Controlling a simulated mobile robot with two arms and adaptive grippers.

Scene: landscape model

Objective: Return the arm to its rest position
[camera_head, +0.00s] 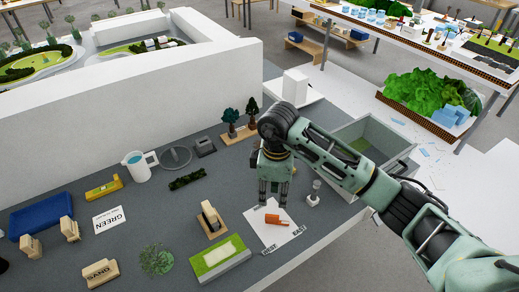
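My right arm (325,155) comes in from the lower right and reaches over the grey table. Its gripper (273,197) points down above the white sheet (252,218), with its two fingers apart and nothing seen between them. An orange piece (277,220) lies on the sheet just in front of the fingers. Whether the fingertips touch the sheet is hard to tell. My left gripper and arm are not in view.
Near the gripper stand a small light post (314,194), a grey-green bin (405,150) and a green-topped block (220,258). A white pitcher (140,165) and blue tray (42,215) are further left. A white wall (130,100) runs behind.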

